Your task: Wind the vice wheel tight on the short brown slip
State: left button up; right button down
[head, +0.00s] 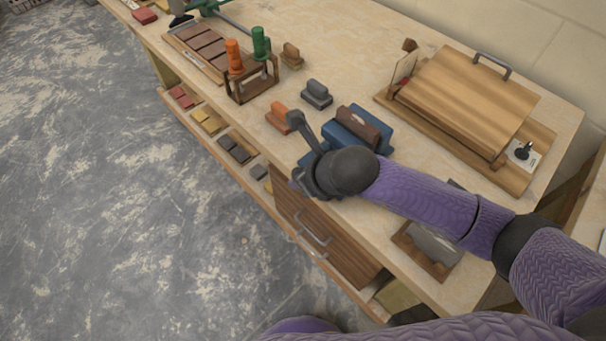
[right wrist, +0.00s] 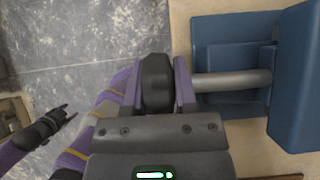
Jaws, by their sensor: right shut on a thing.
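The blue vice (head: 372,118) stands on the bench near its front edge. A brown slip (head: 357,127) with a pale mark sits at the top of the vice, between its blue parts; how tightly it is held I cannot tell. My right gripper (head: 308,180) is at the front of the vice. In the right wrist view its purple fingers (right wrist: 158,82) are shut on the black vice wheel (right wrist: 157,70), one on each side. A grey screw (right wrist: 232,82) runs from there into the blue vice (right wrist: 300,80). My left gripper (right wrist: 70,114) hangs apart over the floor, open and empty.
An orange block (head: 278,116) and a grey block (head: 316,94) lie left of the vice. A rack (head: 250,88) holds orange and green handled tools. A wooden box (head: 465,95) stands at the back right. Drawers (head: 322,240) and a shelf of coloured pieces lie below the bench edge.

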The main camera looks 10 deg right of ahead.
jog(key=shift+c, duration=2)
grip_release()
jog(key=shift+a, duration=0.1)
jog(key=p+v, duration=0.3)
jog(key=v, duration=0.7)
